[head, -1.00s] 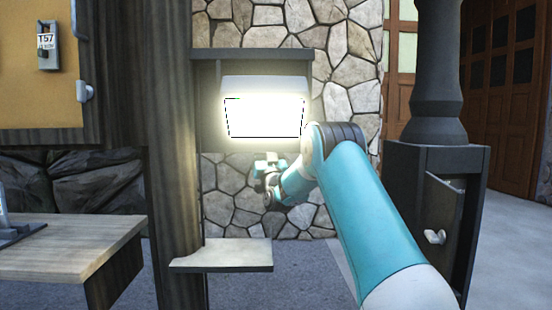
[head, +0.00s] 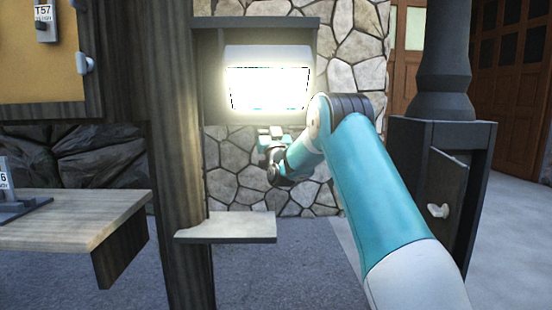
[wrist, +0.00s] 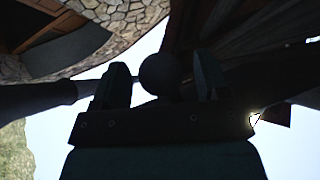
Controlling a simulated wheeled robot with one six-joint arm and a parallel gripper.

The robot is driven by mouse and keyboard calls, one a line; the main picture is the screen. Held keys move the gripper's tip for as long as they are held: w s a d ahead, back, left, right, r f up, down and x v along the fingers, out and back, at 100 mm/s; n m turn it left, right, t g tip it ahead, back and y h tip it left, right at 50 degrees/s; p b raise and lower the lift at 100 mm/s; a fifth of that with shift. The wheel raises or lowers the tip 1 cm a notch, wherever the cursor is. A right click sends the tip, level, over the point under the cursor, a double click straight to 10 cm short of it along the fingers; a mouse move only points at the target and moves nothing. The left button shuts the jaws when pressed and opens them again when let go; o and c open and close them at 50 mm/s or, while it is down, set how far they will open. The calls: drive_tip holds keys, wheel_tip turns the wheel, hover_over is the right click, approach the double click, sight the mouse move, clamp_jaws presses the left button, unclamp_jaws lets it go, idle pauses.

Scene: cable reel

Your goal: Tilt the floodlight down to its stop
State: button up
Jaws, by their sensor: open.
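The floodlight (head: 268,88) is a pale housing with a glowing face, mounted under a dark wooden board. Its face points toward me in the head view. My gripper (head: 271,133) is just below the floodlight's lower edge, pointing up. In the wrist view my gripper (wrist: 162,80) is open, with one dark finger on each side. A dark round knob (wrist: 160,73) is between the fingers, with visible gaps beside it. I cannot tell whether the knob belongs to the floodlight. The fingertips are small and partly blurred by glare in the head view.
A wooden post (head: 178,150) stands left of the floodlight, with a small shelf (head: 235,228) below. A stone wall (head: 345,60) is behind. A dark stove-like box (head: 440,190) stands at right, and a wooden bench (head: 70,215) at left.

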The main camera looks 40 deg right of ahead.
drive_tip(key=b+v, duration=1.6)
drive_tip(key=b, duration=0.3)
drive_tip(key=shift+f, duration=0.15)
drive_tip(key=shift+s, duration=0.1)
